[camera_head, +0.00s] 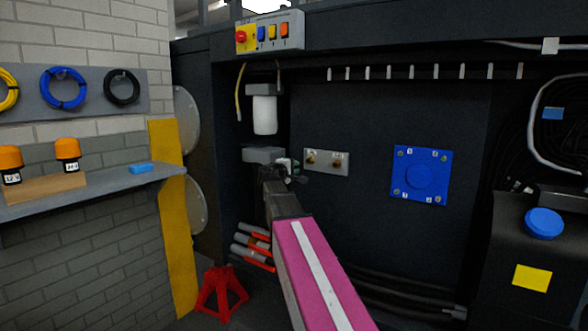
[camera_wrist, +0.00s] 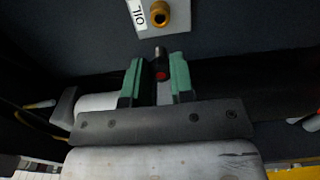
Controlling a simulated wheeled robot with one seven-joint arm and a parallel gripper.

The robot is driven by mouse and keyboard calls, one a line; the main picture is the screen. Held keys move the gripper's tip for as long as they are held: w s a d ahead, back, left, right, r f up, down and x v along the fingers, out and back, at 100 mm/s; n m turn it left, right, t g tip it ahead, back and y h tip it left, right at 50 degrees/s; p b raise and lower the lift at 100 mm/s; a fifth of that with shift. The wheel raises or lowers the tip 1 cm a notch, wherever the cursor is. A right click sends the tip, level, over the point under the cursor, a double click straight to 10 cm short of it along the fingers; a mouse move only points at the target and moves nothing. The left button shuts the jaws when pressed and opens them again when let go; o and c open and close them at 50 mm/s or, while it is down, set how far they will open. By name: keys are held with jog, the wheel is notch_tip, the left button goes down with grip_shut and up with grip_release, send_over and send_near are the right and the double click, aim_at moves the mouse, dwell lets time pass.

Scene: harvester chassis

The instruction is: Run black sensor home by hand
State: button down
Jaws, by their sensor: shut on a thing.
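My gripper (camera_wrist: 160,62) has two green fingers and is shut on a small dark cylinder with a red end, which looks like the black sensor (camera_wrist: 160,51). The sensor's dark end points up the picture, towards a pale plate (camera_wrist: 143,30) lettered OIL with a brass port (camera_wrist: 159,13). The sensor appears apart from the port. In the head view my gripper (camera_head: 290,168) is small and partly hidden by my arm, just left of the plate (camera_head: 326,163) with two brass fittings. The sensor cannot be made out there.
A white filter canister (camera_head: 265,114) hangs above left of my gripper. A blue square cover (camera_head: 420,175) is right of the plate. Orange-tipped cylinders (camera_head: 252,248) and a red stand (camera_head: 222,289) are low left. A shelf (camera_head: 90,190) runs along the left wall.

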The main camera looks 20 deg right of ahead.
jog(key=shift+s, duration=0.15)
jog(key=x, duration=0.6)
dwell(0.5)
jog(key=shift+x, duration=1.45)
dwell(0.4)
jog(key=shift+s+a, duration=0.1)
jog(key=shift+s, duration=0.1)
dwell(0.4)
jog(key=shift+w, duration=0.1)
dwell(0.5)
jog(key=m, duration=1.6)
jog(key=w+m, duration=0.1)
jog(key=m, duration=0.8)
jog(key=shift+f, duration=0.1)
